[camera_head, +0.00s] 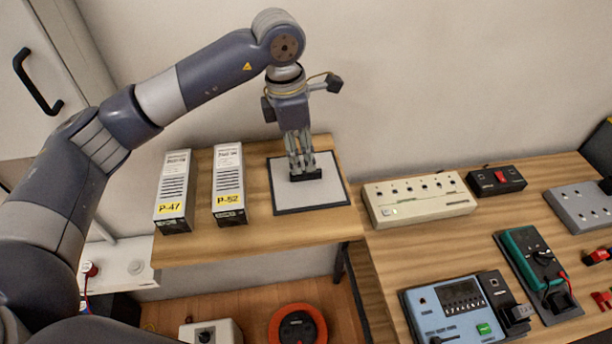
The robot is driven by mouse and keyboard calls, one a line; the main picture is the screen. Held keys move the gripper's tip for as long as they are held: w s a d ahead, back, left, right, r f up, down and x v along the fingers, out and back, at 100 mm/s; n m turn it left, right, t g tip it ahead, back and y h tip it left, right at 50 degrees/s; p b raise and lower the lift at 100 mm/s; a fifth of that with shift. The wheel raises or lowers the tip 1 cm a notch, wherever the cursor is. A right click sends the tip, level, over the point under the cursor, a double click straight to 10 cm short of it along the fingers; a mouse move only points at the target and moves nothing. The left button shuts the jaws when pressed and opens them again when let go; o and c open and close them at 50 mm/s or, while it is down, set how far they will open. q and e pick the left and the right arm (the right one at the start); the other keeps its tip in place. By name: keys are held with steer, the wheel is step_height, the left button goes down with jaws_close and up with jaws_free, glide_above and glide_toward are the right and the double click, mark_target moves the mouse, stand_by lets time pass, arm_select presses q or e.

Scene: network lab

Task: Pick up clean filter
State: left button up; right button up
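A flat, light grey square panel with a dark border, which looks like the clean filter (333,192), lies on the wooden table near the wall. A small black block, perhaps its handle, stands at its middle. My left gripper (302,170) points straight down over the panel, with its fingertips at the black block. The fingers are close together and partly hide the panel's middle. I cannot tell whether they grip the block or only touch it. My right gripper is not in view.
Two grey boxes labelled P-47 (173,186) and P-52 (229,180) stand left of the panel. A beige switch unit (418,200) is to its right. A blue instrument (460,308) and a green meter (530,258) are further right. The wall is close behind.

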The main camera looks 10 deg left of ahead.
mark_target(305, 172)
arm_select(q)
steer(key=shift+d+f+p, duration=0.15)
steer(key=shift+f+p, duration=0.15)
steer(key=shift+f, duration=0.05)
steer(key=f, duration=0.1)
steer(key=f+p, duration=0.1)
steer(key=f, duration=0.1)
steer(key=shift+w+d+f, duration=0.25)
steer(key=shift+d+f, duration=0.05)
steer(key=shift+f, duration=0.35)
steer(key=shift+c, duration=0.6)
jaws_close()
